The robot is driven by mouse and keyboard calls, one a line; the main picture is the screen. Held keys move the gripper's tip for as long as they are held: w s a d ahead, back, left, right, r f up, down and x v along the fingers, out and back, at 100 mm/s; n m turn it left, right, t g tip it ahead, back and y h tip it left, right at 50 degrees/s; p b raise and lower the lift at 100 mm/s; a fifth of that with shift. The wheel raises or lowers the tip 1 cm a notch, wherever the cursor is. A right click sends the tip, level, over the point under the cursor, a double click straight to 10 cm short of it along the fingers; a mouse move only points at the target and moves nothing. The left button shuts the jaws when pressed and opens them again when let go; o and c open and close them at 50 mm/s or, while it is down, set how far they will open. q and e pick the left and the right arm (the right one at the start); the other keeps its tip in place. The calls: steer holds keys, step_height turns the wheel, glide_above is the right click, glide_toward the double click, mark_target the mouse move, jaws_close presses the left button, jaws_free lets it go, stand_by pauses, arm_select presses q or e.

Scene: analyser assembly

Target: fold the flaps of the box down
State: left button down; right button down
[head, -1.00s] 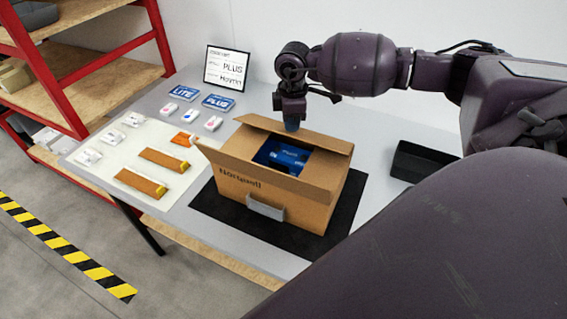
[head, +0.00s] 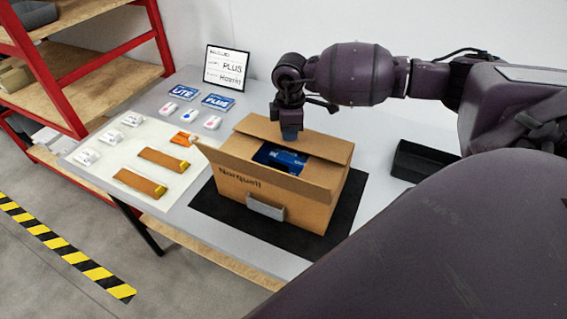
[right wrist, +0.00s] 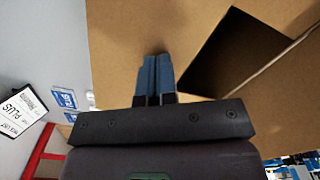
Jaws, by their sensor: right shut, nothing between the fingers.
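The brown cardboard box (head: 285,205) stands on a black mat, with blue contents (head: 281,157) showing through its top. Its far flap (head: 320,146) leans inward over part of the opening. Its near flap (head: 250,175) runs along the front, its left corner sticking out past the box. My right gripper (head: 290,133) is shut and empty, its blue fingertips pointing down at the far flap and seeming to touch it. In the right wrist view, the shut fingertips (right wrist: 155,78) are against or just above cardboard, beside a dark gap. My left gripper is out of view.
A black mat (head: 213,203) lies under the box. A black tray (head: 421,162) stands at right. Red-framed shelves stand beyond the table's left end.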

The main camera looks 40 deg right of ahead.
steer(key=shift+f, duration=0.7)
stand_by(0.7)
steer(key=shift+r, duration=0.1)
step_height(320, 180, up, 5)
steer(key=p, duration=0.3)
steer(key=shift+r+p, duration=0.95)
steer(key=shift+r, duration=0.3)
